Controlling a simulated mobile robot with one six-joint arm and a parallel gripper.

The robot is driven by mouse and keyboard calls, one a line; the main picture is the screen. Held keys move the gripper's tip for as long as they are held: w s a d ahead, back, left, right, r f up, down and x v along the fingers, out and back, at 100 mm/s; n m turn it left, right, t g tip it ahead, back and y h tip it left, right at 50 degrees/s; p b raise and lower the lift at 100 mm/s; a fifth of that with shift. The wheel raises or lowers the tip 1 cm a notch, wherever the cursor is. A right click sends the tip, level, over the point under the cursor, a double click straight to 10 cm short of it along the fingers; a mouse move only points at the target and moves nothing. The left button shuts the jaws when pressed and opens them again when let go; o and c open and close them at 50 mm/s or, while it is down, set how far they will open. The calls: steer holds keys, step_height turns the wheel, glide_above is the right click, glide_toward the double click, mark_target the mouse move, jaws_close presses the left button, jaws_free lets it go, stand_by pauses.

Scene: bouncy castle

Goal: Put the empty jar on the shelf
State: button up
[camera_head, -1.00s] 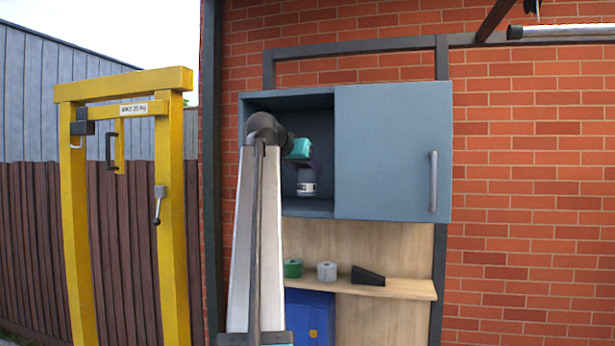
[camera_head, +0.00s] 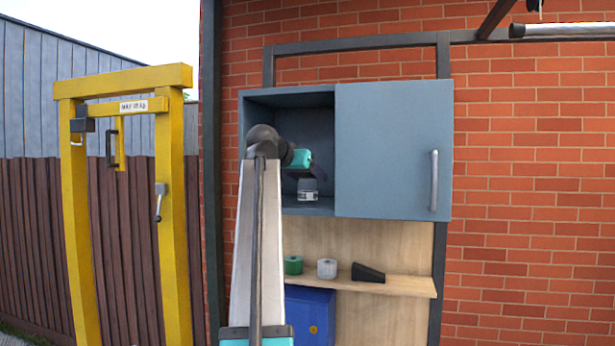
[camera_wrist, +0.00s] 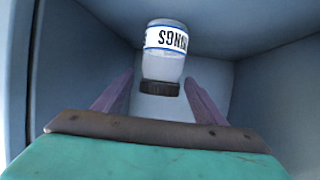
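The empty jar (camera_head: 308,190), clear grey with a white label and dark lid, is upright inside the open left compartment of the blue wall cabinet (camera_head: 392,150), low by its shelf floor (camera_head: 318,209). Whether its base touches the floor is hard to tell. In the wrist view the jar (camera_wrist: 164,52) looks upside down, lid toward the gripper. My gripper (camera_wrist: 158,88) reaches into the compartment above the jar. Its two purple fingers lie on either side of the lid with narrow gaps, so it looks open. My arm hides the compartment's left part.
The cabinet's sliding door covers the right half. Below, a wooden ledge (camera_head: 410,288) carries a green roll (camera_head: 293,265), a white roll (camera_head: 327,268) and a black wedge (camera_head: 368,273). A blue box (camera_head: 310,315) is underneath. A yellow frame (camera_head: 172,210) stands left.

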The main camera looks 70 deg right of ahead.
steer(key=shift+r, duration=0.1)
steer(key=shift+a, duration=0.1)
steer(key=shift+w+a+r+b, duration=0.15)
steer(key=shift+a+r+b, duration=0.1)
steer(key=shift+a+b, duration=0.35)
steer(key=b+v, duration=0.1)
steer(key=v, duration=0.4)
steer(key=shift+a+r+b, duration=0.2)
steer(key=shift+a+b, duration=0.1)
steer(key=shift+a, duration=0.05)
steer(key=shift+w+f, duration=0.1)
